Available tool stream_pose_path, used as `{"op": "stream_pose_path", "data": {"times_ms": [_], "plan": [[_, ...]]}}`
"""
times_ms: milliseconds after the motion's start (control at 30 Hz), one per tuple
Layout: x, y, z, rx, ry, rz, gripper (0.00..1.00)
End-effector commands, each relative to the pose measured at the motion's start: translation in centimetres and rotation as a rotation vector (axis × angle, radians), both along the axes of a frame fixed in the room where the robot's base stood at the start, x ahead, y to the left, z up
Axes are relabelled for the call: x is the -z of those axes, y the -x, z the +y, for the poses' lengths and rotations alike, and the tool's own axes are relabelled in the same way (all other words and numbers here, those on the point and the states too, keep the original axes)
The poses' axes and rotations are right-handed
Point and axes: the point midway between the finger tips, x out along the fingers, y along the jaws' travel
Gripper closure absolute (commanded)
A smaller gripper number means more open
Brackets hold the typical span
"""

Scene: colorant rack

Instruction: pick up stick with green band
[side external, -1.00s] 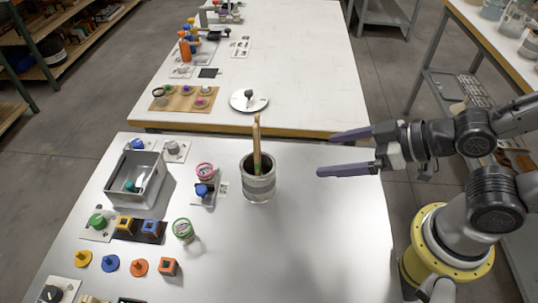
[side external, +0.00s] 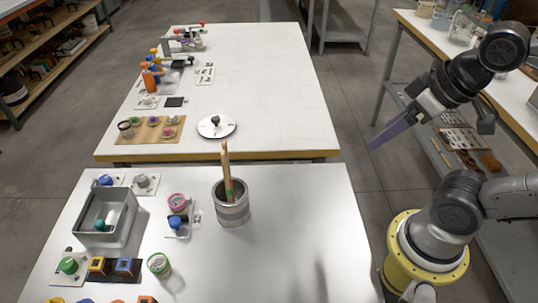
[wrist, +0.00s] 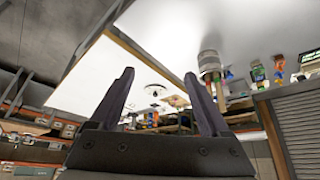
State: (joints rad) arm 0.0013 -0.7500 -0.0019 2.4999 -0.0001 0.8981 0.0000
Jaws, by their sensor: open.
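A wooden stick (side external: 225,165) with a green band low on it stands upright in a round grey metal cup (side external: 231,214) on the near white table. Its lower end is hidden inside the cup. The cup also shows right of the fingers in the wrist view (wrist: 209,62), where the picture is strongly tilted. My gripper (side external: 373,146) is open and empty. It hangs well to the right of the cup, beyond the table's edge, with its purple fingers slanting down to the left. The two fingers stand apart in the wrist view (wrist: 159,76).
Left of the cup stand a pink-topped jar (side external: 178,202), a blue knob (side external: 175,222), a green-topped jar (side external: 159,265) and a grey metal box (side external: 88,230). A second white table (side external: 260,90) lies behind. The near table is clear right of the cup.

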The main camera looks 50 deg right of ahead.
Motion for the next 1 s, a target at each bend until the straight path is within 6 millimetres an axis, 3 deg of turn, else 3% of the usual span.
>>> {"op": "stream_pose_path", "data": {"times_ms": [33, 167, 467, 633, 767, 1000], "plan": [[0.1, 0.1, 0.0, -0.001, 0.0, 0.005, 0.31], [0.1, 0.1, 0.0, -0.001, 0.0, 0.005, 0.54], [0.1, 0.1, 0.0, 0.004, -0.003, 0.005, 0.54], [0.1, 0.5, 0.0, 0.109, -0.058, 0.027, 0.54], [-2.5, -0.3, 0.0, 0.274, -0.146, 0.022, 0.54], [-8.0, -5.2, 1.6, 0.557, -0.296, 0.106, 0.54]]}}
